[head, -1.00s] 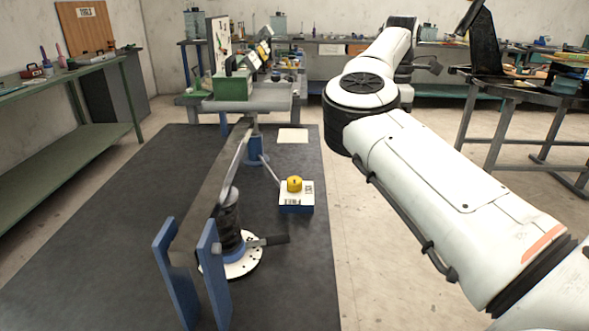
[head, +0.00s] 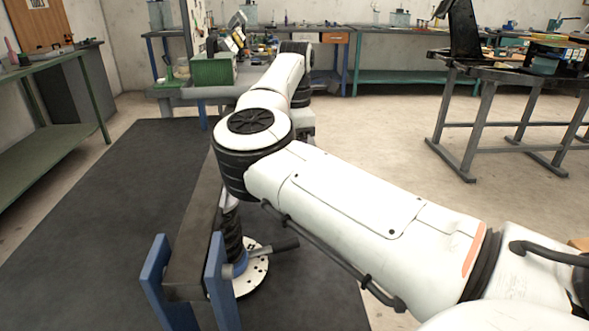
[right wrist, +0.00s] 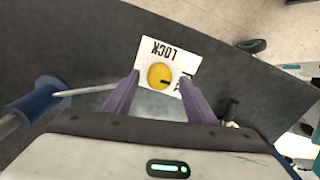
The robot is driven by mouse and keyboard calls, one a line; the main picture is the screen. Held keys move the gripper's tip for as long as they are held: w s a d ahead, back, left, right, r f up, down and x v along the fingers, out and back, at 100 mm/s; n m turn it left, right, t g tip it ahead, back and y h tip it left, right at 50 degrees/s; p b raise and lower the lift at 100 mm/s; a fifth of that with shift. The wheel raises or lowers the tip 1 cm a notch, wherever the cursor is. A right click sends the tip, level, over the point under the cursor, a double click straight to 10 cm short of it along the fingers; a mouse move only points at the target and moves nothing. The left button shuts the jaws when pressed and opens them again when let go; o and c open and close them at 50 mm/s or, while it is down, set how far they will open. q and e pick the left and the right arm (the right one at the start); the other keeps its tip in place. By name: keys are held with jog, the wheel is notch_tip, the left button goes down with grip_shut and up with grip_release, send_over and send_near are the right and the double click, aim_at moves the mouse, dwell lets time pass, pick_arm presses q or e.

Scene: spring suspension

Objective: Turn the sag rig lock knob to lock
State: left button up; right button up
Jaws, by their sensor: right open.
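The yellow lock knob (right wrist: 160,76) sits on a white plate (right wrist: 168,50) in the right wrist view. The plate reads LOCK, upside down in this picture, and a second label at its right is partly covered by a finger. A dark mark on the knob points right, towards that second label. My right gripper (right wrist: 158,77) is open, with its two fingers on either side of the knob in the picture; I cannot tell whether they touch it. In the head view my right arm hides the knob, its box and the gripper. My left gripper is not in view.
The rig's dark beam (head: 192,250) runs between blue uprights (head: 158,280), beside a dark spring (head: 232,238) on a round white base (head: 257,270). In the right wrist view a blue post (right wrist: 40,97) with a rod stands left of the plate. A green bench (head: 45,135) stands left.

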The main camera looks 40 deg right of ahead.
jog(key=shift+f, duration=0.5)
jog(key=shift+c, duration=0.4)
jog(key=c, duration=1)
jog(key=shift+o, duration=0.2)
